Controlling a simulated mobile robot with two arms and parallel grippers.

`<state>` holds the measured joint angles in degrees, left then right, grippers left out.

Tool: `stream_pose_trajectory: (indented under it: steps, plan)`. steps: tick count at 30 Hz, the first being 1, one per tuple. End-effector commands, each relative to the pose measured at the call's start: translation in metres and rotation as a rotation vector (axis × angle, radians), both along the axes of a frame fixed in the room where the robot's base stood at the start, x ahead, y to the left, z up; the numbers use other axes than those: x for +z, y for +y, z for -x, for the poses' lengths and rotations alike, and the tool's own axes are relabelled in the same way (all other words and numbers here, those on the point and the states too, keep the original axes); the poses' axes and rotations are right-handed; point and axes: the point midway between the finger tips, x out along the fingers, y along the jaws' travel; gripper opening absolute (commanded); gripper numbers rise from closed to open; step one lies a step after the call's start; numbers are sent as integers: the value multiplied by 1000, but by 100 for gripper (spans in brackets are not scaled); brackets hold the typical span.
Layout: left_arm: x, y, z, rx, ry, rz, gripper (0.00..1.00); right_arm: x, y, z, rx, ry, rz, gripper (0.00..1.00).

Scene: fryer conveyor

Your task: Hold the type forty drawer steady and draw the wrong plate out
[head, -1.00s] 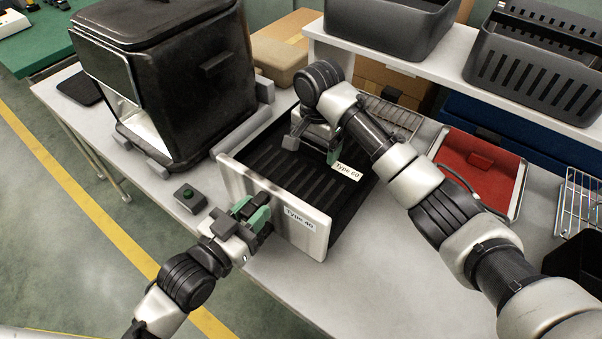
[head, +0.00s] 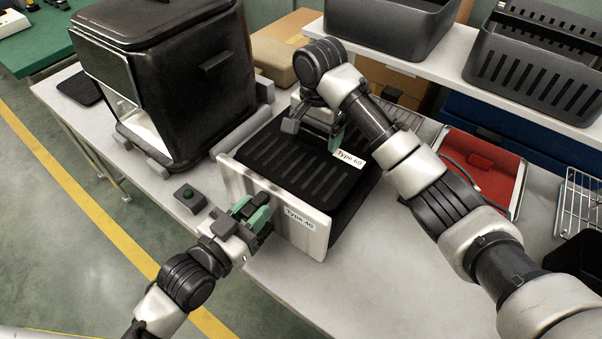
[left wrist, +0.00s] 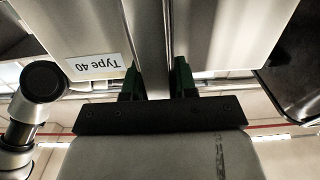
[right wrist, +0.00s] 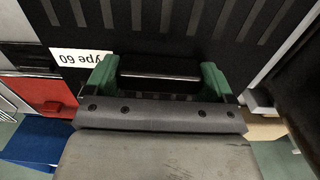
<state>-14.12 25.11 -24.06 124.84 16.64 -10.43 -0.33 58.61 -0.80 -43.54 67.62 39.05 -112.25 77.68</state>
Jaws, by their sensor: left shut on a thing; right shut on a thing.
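The type forty drawer (head: 237,183) stands on the table with its light front panel and Type 40 label toward me. My left gripper (head: 258,207) is shut on the handle of that front; the left wrist view (left wrist: 155,80) shows its green fingers on either side of the handle. The wrong plate (head: 290,165), black and slotted with a Type 60 label, sits at the top of the drawer, and appears raised at its right side. My right gripper (head: 318,132) is shut on the plate's black grip (right wrist: 160,70), between green fingers. The drawer's inside is hidden under the plate.
A black fryer box (head: 180,80) stands to the left, with a green-button box (head: 188,194) in front. A red tray (head: 480,172) and wire baskets lie to the right. Dark bins (head: 535,70) stand on a raised shelf behind. The table's front right is clear.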

Motion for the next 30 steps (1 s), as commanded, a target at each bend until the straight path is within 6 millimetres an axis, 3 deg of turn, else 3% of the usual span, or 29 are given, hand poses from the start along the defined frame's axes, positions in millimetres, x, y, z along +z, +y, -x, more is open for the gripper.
stream_pose_trajectory:
  steps: [15,30]
  plan:
    - [0,0,0,0,0,0,0,21,0,0,0,-2,-1,52]
    - [0,0,0,0,0,0,0,27,0,-1,1,-4,0,52]
